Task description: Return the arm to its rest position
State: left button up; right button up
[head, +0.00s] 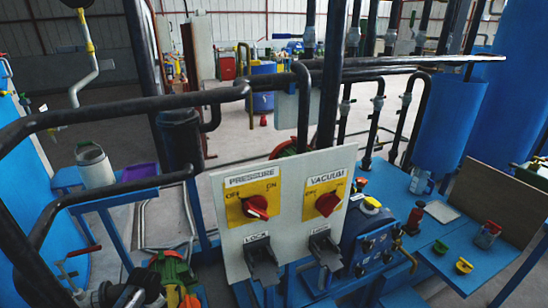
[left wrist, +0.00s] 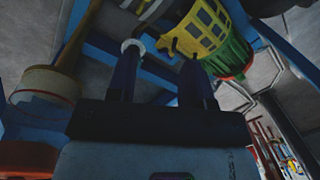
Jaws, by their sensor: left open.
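My left gripper (left wrist: 160,58) shows in the left wrist view with its two dark fingers apart and nothing between them. A yellow slatted part with a green end (left wrist: 208,35) lies beyond the fingers, to the upper right. I cannot tell how far away it is. In the head view, dark parts at the lower left corner may be my left arm, but I cannot tell them clearly from the fittings there. My right gripper is in neither view.
A white panel (head: 285,250) with red PRESSURE (head: 256,207) and VACUUM (head: 327,204) knobs stands in the middle. Black pipes (head: 130,108) cross the left side. A blue table (head: 450,225) with small items stands at right. Blue beams (left wrist: 92,60) run close by my left gripper.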

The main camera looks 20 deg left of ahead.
pick_arm(q)
jog(key=w+d+r+n+t+y, duration=0.1)
jog(key=w+d+r+t, duration=0.15)
jog(key=d+r, duration=0.35)
jog(key=w+d+r+t+y, duration=0.15)
jog(key=w+d+r, duration=0.25)
jog(key=r, duration=0.5)
jog(key=s+d+r+t+p, duration=0.25)
jog(key=s+d+r, duration=0.25)
jog(key=d, duration=0.6)
jog(key=s+d+r+t+h+p, duration=0.25)
jog(key=s+d, duration=0.55)
jog(key=s, duration=0.5)
jog(key=s+d+f+g+h+p, duration=0.1)
jog(key=s+d+f+g, duration=0.2)
jog(key=s, duration=0.5)
jog(key=s+d+f+g+h+p, duration=0.15)
jog(key=s+f, duration=0.25)
jog(key=s, duration=0.4)
notch_tip(320, 180, up, 38)
jog(key=p, duration=3.7)
jog(key=shift+w+g+y, duration=0.2)
jog(key=shift+g+y, duration=0.25)
jog(key=shift+a+f, duration=0.1)
